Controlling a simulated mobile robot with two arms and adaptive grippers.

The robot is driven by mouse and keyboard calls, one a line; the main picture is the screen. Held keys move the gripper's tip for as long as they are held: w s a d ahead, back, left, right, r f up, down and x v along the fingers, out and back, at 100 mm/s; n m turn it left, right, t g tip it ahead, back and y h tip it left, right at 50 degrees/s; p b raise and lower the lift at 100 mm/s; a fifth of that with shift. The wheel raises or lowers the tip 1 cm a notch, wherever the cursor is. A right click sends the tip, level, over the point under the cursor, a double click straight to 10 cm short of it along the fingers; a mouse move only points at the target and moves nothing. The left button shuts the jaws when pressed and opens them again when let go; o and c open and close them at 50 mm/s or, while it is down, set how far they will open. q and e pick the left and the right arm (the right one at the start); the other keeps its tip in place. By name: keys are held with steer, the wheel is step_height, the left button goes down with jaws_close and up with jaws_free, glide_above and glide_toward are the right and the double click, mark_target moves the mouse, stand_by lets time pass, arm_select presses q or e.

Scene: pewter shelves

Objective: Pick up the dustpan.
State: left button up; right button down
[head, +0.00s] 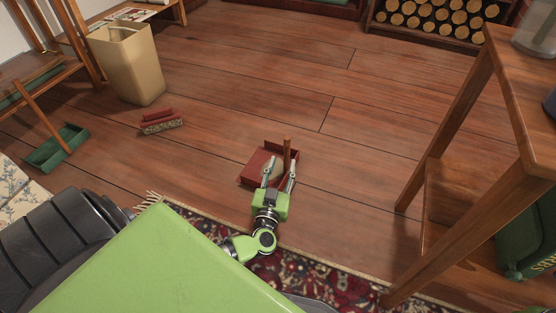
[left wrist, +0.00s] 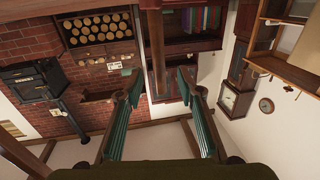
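The dustpan is a dark red pan (head: 258,163) on the wooden floor, with a brown handle (head: 287,147) standing upright from it. My left gripper (head: 279,174) is at the near side of the pan, with its two fingers apart. In the left wrist view the handle (left wrist: 154,45) runs down from the top edge into the gap between the open green fingers (left wrist: 160,88). It looks closer to the left finger there, and I cannot tell whether they touch. My right gripper is in neither view.
A green pan with a long handle (head: 57,148) and a red brush (head: 162,121) lie on the left. A beige bin (head: 128,65) stands behind them. A wooden table (head: 520,90) stands at right. A patterned rug (head: 325,277) lies in front. The floor beyond the dustpan is clear.

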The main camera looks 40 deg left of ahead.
mark_target(286, 153)
arm_select(q)
steer(key=shift+b+x, duration=0.4)
steer(key=shift+x, duration=0.7)
steer(key=b+x, duration=0.4)
steer(key=shift+f, duration=0.1)
steer(key=shift+w+a+b, duration=0.15)
steer(key=shift+w+b, duration=0.3)
steer(key=shift+r, duration=0.25)
jaws_close()
